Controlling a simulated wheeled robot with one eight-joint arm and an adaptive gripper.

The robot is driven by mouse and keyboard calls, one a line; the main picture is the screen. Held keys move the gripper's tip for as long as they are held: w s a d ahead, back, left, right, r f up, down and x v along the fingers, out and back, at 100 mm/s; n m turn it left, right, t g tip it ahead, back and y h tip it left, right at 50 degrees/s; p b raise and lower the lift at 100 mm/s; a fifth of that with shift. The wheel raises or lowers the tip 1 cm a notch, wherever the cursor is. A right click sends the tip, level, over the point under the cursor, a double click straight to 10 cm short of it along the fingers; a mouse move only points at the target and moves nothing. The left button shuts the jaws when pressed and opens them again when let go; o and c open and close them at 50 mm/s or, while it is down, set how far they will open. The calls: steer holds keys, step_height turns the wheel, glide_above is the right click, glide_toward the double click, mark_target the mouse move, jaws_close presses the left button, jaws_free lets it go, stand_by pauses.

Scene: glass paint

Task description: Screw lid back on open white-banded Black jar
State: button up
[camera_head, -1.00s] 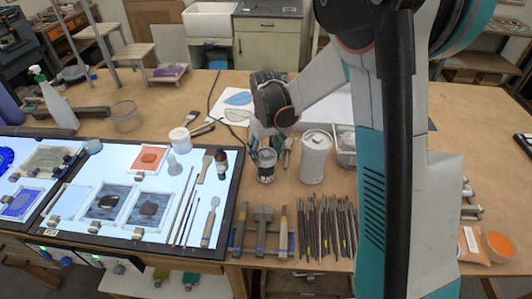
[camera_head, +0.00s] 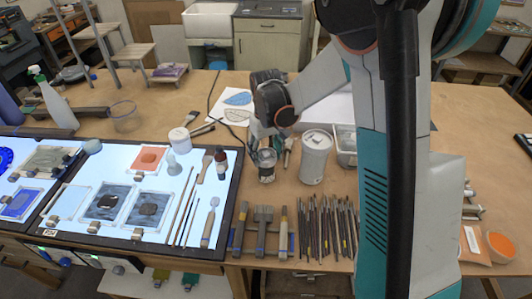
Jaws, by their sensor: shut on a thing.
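A small dark jar with a pale band (camera_head: 266,173) stands upright on the wooden table, just right of the light panel. My gripper (camera_head: 264,153) reaches down from above, directly over the jar's top. It is shut on a small greyish piece, which looks like the lid, at the jar's mouth. The fingers hide much of this piece and of the rim. I cannot tell whether its thread is engaged.
A tall white canister (camera_head: 315,158) stands close to the right of the jar. A lit glass panel (camera_head: 150,223) with brushes, a white tub (camera_head: 180,140) and a brown bottle (camera_head: 221,161) lies left. Several tools (camera_head: 328,226) lie in front.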

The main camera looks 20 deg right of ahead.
steer(key=shift+f+b, duration=0.8)
steer(key=shift+b, duration=0.15)
stand_by(1.5)
steer(key=m, duration=0.3)
steer(key=shift+f+b, duration=0.1)
steer(key=shift+b, duration=0.3)
steer(key=shift+m, duration=1.1)
steer(key=m, duration=0.2)
steer(key=shift+m+b, duration=0.3)
steer(key=shift+b, duration=0.1)
steer(key=shift+m, duration=1.2)
